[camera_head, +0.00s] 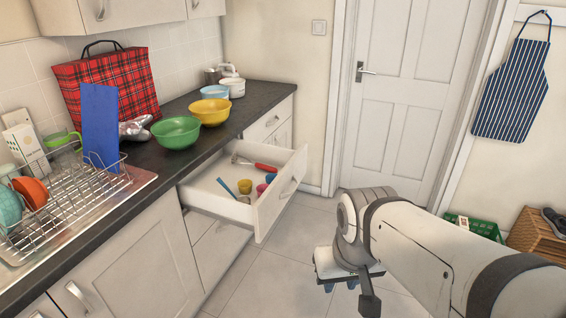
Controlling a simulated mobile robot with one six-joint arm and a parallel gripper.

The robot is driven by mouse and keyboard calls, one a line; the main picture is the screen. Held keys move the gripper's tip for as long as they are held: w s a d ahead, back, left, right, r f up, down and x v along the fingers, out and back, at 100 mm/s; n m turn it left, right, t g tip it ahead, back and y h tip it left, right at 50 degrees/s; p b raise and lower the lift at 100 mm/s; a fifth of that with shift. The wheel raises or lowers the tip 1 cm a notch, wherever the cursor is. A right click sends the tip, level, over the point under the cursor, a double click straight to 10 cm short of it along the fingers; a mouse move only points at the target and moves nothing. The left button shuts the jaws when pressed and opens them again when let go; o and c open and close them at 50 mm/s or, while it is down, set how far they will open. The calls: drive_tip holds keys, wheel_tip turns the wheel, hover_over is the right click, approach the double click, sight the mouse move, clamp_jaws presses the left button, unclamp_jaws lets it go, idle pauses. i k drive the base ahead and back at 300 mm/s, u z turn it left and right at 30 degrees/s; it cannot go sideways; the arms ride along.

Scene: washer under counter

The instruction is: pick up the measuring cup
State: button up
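The open drawer (283,205) under the counter holds small coloured cups: a yellow one (245,186), a pinkish-red one (261,190) and a blue one (270,178). They stand close together near the drawer's front right. They look like possible measuring cups, but I cannot tell which one is meant. My gripper (340,286) hangs low over the floor, to the right of the drawer and apart from it. My forearm hides part of the floor on the right.
A blue-handled utensil (228,189) and a red-handled one (256,164) lie in the drawer. Green (176,133) and yellow (210,112) bowls stand on the counter above. A dish rack (75,192) is at left. Floor between drawer and gripper is clear. A green crate (474,226) stands at right.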

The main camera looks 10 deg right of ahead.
sight(246, 200)
drive_tip(key=u, duration=0.05)
drive_tip(key=i, duration=1)
drive_tip(key=z, duration=0.05)
